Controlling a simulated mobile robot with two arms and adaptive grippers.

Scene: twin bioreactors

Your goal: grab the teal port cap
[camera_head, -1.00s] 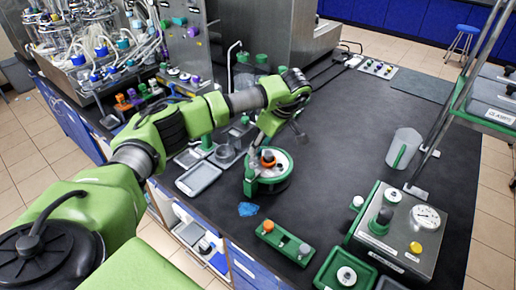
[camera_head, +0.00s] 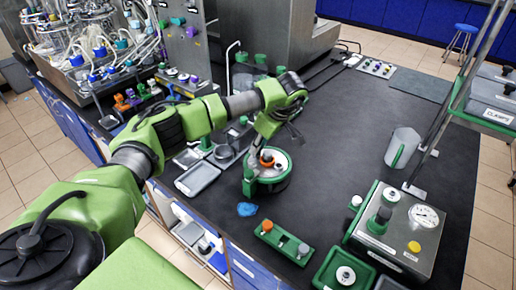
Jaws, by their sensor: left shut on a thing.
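My left arm reaches in from the left and its wrist bends down over a round green-and-white stand (camera_head: 280,178). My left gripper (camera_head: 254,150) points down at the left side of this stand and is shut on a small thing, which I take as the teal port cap. The fingers and wrist hide that thing, so its shape and whether it still touches the stand cannot be told. An orange cap (camera_head: 267,159) sits upright on the stand, just right of the gripper. My right gripper does not show.
A grey tray (camera_head: 197,178) lies left of the stand. A blue crumpled piece (camera_head: 247,209) and a green block with an orange peg (camera_head: 282,242) lie in front. A gauge box (camera_head: 400,230) and a clear jug (camera_head: 402,148) stand at right. The dark bench between is clear.

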